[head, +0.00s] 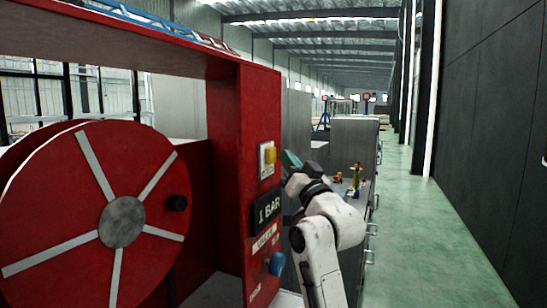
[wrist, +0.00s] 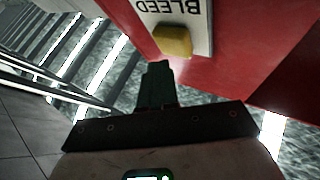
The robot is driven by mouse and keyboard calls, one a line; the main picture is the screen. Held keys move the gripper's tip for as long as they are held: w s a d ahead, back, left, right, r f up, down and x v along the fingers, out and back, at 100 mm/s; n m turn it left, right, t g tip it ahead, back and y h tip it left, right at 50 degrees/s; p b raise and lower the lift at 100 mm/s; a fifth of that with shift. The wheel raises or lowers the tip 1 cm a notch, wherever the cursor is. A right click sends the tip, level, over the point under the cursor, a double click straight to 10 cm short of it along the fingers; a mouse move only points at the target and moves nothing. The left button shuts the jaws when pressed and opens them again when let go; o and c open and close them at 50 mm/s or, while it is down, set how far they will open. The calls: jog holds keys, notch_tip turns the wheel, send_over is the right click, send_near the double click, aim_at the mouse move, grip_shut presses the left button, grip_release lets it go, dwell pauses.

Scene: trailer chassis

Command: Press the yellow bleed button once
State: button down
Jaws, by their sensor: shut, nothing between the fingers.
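The yellow bleed button (head: 270,155) sits on a white plate (head: 263,165) on the red panel, above the "1 BAR" display. In the wrist view the yellow button (wrist: 173,42) is below the upside-down "BLEED" lettering, near the top. My gripper (head: 289,159) is just right of the button in the head view. In the wrist view its dark fingers (wrist: 160,68) are shut and empty, with their tips close below the button's lower left edge. A small gap seems to show between tips and button; I cannot tell the depth.
A "1 BAR" display (head: 268,210) and a blue knob (head: 277,263) are lower on the red panel (head: 229,150). A red reel (head: 60,215) stands at left. Grey cabinets (head: 352,145) with small items on top are behind my arm. The green floor at right is clear.

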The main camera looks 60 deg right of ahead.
jog(key=shift+s, duration=0.1)
jog(key=shift+s+d+b, duration=0.2)
jog(key=shift+s+b, duration=0.15)
jog(key=shift+s, duration=2.1)
